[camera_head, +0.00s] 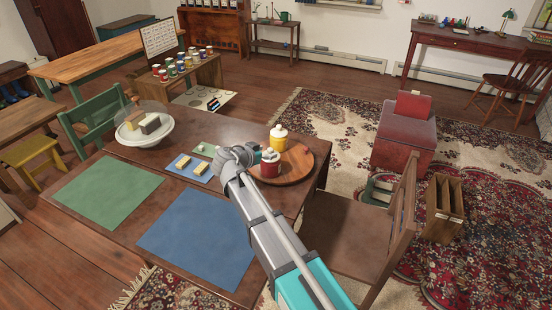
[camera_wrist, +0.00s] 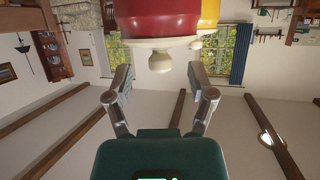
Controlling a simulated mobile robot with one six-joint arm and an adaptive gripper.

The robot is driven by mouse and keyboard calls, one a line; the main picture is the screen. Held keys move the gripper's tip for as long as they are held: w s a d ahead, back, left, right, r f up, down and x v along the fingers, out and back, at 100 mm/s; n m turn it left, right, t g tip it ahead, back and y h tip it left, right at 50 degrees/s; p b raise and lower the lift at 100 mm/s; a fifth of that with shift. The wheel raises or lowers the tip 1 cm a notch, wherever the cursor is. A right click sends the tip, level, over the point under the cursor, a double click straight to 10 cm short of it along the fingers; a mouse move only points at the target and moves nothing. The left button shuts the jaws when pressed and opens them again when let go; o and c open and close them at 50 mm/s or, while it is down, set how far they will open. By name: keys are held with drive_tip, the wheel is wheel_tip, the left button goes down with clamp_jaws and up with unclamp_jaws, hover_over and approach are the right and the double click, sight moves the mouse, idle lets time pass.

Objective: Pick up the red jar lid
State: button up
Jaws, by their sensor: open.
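The red jar (camera_head: 270,170) stands upright on a round wooden tray (camera_head: 301,176) on the brown table. Its lid (camera_head: 269,155) is pale cream with a round knob. In the wrist view the picture is upside down: the red jar (camera_wrist: 158,18) is at the top, and its cream lid (camera_wrist: 158,44) and knob point down. My gripper (camera_wrist: 160,75) is open and empty, with one finger to each side of the knob's line and apart from it. In the head view my gripper (camera_head: 254,154) is just left of the lid, partly hidden by my own arm.
A yellow jar (camera_head: 278,143) stands close behind the red jar on the tray. A cake stand (camera_head: 146,138) with a clear dome, a blue sponge mat (camera_head: 187,174), a green mat (camera_head: 108,192) and a blue mat (camera_head: 200,240) share the table. A chair (camera_head: 352,228) stands at the right edge.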

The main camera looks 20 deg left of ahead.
drive_tip(key=shift+b+x, duration=0.35)
drive_tip(key=shift+x, duration=0.85)
drive_tip(key=shift+c, duration=0.2)
clamp_jaws()
